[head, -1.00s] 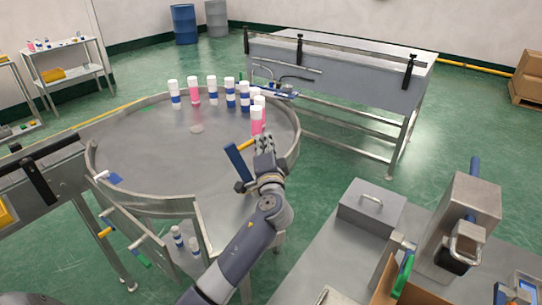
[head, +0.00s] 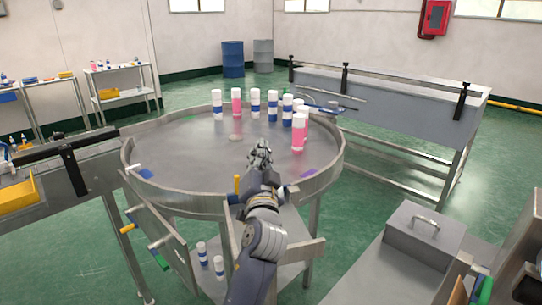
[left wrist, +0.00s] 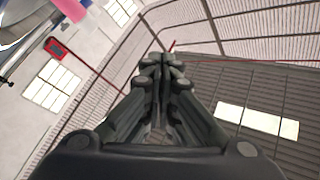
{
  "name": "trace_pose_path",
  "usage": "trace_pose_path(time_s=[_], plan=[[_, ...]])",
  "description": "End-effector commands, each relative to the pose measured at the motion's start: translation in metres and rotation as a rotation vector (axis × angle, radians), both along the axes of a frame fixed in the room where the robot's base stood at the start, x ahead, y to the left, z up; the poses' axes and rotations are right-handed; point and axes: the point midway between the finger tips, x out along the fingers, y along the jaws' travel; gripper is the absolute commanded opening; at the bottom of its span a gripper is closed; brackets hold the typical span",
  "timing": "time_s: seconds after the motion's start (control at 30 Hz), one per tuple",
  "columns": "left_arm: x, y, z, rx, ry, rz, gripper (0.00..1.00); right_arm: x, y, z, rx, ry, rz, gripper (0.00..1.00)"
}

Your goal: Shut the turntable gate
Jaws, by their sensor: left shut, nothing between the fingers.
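The round steel turntable (head: 180,155) fills the middle of the head view, with a raised rim. My left gripper (head: 260,146) is shut and empty, pointing up over the near part of the turntable. A short yellow handle (head: 237,184) stands at the near rim, just left of my left wrist. Another blue piece (head: 146,172) is at the left rim. My forearm hides part of the near rim. In the left wrist view the fingers (left wrist: 165,65) are together.
Several white-capped cans stand at the turntable's back, with a pink can (head: 299,135) nearest my gripper. A conveyor (head: 60,185) meets the left side. A grey lidded box (head: 425,238) is at right. Two cans (head: 219,268) stand on a lower shelf.

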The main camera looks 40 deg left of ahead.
Motion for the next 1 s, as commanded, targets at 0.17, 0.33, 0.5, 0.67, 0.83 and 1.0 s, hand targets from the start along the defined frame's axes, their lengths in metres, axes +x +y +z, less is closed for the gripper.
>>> trace_pose_path(time_s=[0.17,0.33,0.5,0.67,0.83,1.0], plan=[[-0.0073,0.0053,-0.0066,0.001,0.002,0.000,0.00,0.0002,-0.0001,-0.0044,0.000,0.000,0.000,0.40],[-0.0100,0.0077,-0.0085,0.001,0.001,0.001,0.00,0.0002,-0.0002,-0.0055,0.000,0.000,-0.001,0.40],[-0.0106,0.0080,-0.0088,0.001,0.002,0.000,0.00,0.0002,-0.0002,-0.0056,0.000,0.000,-0.001,0.40],[-0.0105,0.0079,-0.0088,0.001,0.002,0.000,0.00,0.0001,-0.0001,-0.0055,0.000,0.000,-0.001,0.40],[-0.0104,0.0079,-0.0085,0.001,0.002,0.000,0.00,0.0001,0.0001,-0.0053,0.000,0.000,-0.001,0.40],[-0.0082,0.0095,0.0000,0.001,0.001,-0.001,0.00,0.0000,0.0018,0.0025,0.002,0.000,-0.002,0.40]])
